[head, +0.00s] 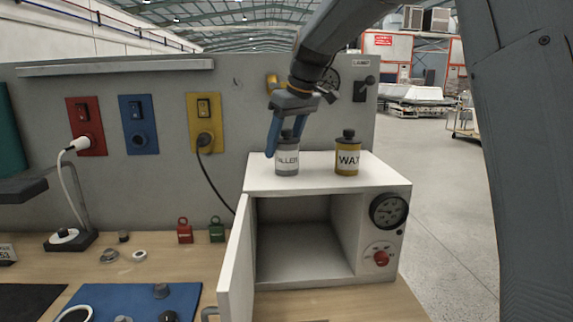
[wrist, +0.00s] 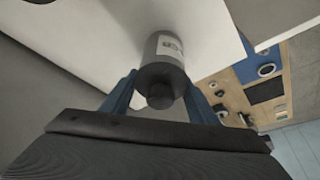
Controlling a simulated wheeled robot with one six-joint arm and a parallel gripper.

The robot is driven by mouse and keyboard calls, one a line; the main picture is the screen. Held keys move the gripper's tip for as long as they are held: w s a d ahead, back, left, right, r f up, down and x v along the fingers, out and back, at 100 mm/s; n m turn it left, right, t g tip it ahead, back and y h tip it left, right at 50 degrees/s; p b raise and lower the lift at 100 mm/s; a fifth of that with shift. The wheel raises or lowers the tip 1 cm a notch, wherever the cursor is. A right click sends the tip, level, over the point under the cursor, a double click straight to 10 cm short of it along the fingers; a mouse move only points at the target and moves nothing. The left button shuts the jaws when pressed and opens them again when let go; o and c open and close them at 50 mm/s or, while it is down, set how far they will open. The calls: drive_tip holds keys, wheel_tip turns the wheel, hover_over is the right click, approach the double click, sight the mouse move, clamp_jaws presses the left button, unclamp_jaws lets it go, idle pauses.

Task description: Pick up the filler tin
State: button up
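The filler tin (head: 287,160) is grey with a dark cap and a label partly reading "FILLER". It stands upright on top of the white cabinet (head: 330,176), left of the yellow WAX tin (head: 347,157). My gripper (head: 284,146) reaches down over the filler tin, its blue fingers on either side of the tin's upper part. In the wrist view the filler tin (wrist: 164,56) sits between the fingertips (wrist: 160,82), cap toward the camera. The fingers look spread, with no clear grip on the tin.
The cabinet door (head: 237,255) hangs open at the front left, and its inside looks empty. A grey panel (head: 230,90) with coloured switch plates stands behind. Red and green padlocks (head: 185,232) and small parts lie on the wooden bench at left.

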drive_tip(key=c, duration=1.1)
clamp_jaws()
drive_tip(key=shift+r, duration=0.2)
